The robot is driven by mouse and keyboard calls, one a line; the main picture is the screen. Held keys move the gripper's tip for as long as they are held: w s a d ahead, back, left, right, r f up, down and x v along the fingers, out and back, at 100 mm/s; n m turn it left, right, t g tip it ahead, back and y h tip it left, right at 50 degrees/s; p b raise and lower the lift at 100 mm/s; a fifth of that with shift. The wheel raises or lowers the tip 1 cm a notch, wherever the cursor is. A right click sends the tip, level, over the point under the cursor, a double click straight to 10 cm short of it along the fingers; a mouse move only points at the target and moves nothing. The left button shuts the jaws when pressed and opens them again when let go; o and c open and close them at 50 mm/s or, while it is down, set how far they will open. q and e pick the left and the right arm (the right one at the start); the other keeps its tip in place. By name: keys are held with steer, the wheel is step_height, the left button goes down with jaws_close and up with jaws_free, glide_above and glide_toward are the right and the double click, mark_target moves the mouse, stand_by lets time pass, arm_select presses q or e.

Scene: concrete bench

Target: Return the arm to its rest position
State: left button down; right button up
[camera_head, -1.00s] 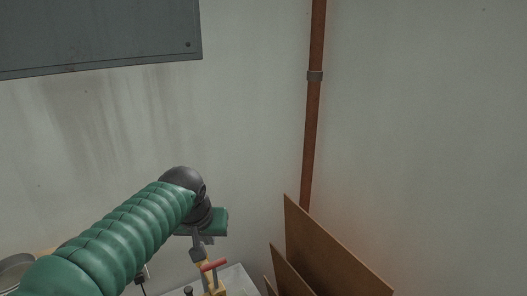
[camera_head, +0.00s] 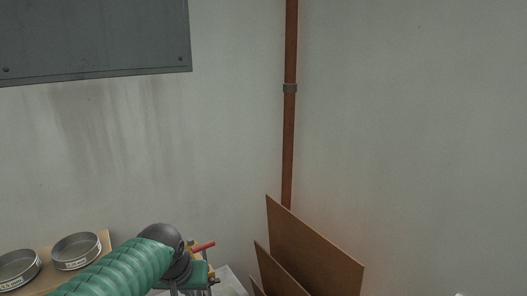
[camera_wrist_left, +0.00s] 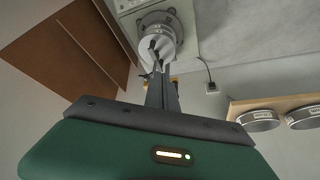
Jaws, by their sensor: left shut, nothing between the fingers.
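My left arm, in a ribbed green sleeve, comes in from the lower left in the head view. Its dark wrist joint and green gripper body sit low in the picture, with the left gripper (camera_head: 194,279) partly cut off by the bottom edge. In the left wrist view the left gripper's (camera_wrist_left: 155,52) two dark fingers are together, with nothing held between them. They overlap a grey round fitting with a pale cylinder (camera_wrist_left: 157,24); whether they touch it I cannot tell. My right gripper is not in view.
A yellow tool with a red handle (camera_head: 203,246) stands close behind my left wrist. Two round sieves (camera_head: 75,251) rest on a wooden shelf (camera_head: 105,240) at left. Brown boards (camera_head: 314,250) lean by the rusty pipe (camera_head: 290,140). A grey cabinet (camera_head: 100,35) hangs upper left.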

arm_select(q)
steer(key=s+a+f+g+b, duration=0.1)
steer(key=s+f+b, duration=0.5)
steer(key=s+f, duration=0.4)
steer(key=s+a+f+g+b, duration=0.1)
steer(key=s+f+b, duration=0.5)
steer(key=f, duration=1.6)
steer(key=s, duration=0.4)
steer(key=shift+s+a+f+b, duration=0.15)
steer(key=shift+a+f+b, duration=0.2)
steer(key=shift+f, duration=0.05)
